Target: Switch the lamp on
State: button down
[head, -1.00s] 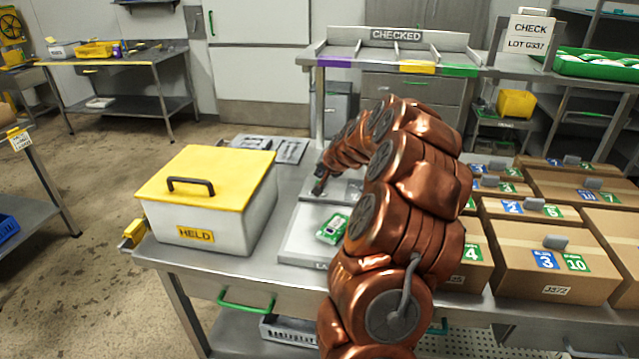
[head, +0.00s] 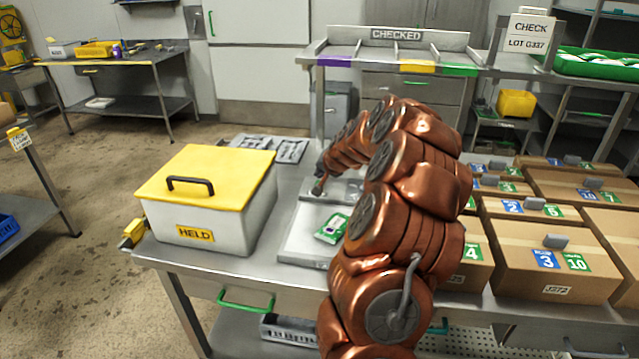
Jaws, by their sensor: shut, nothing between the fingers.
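My gripper (head: 318,187) is small in the head view, at the far end of my copper-coloured arm. It is shut and empty, pointing down at the grey raised part (head: 313,192) behind a pale flat panel (head: 298,243). Whether it touches that part I cannot tell. A green and white packet (head: 332,228) lies on the panel. My arm hides the panel's right side. I cannot pick out a lamp or its switch for certain, and no glow shows.
A white box with a yellow lid, marked HELD (head: 195,235), stands left of the panel. Cartons (head: 540,262) fill the bench's right side. Behind is a CHECKED rack (head: 395,45) with coloured lanes. A grey tray (head: 290,150) lies at the bench's back left.

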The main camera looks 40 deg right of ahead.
jog(key=shift+f, duration=0.3)
jog(key=shift+f+b, duration=0.55)
jog(key=shift+b, duration=0.05)
dwell(0.8)
jog(key=shift+r, duration=0.2)
jog(key=shift+r+p, duration=0.3)
jog(key=shift+r, duration=0.5)
jog(key=shift+r, duration=0.1)
notch_tip(320, 180, up, 6)
jog(key=shift+f+p, duration=0.1)
jog(key=shift+p, duration=0.65)
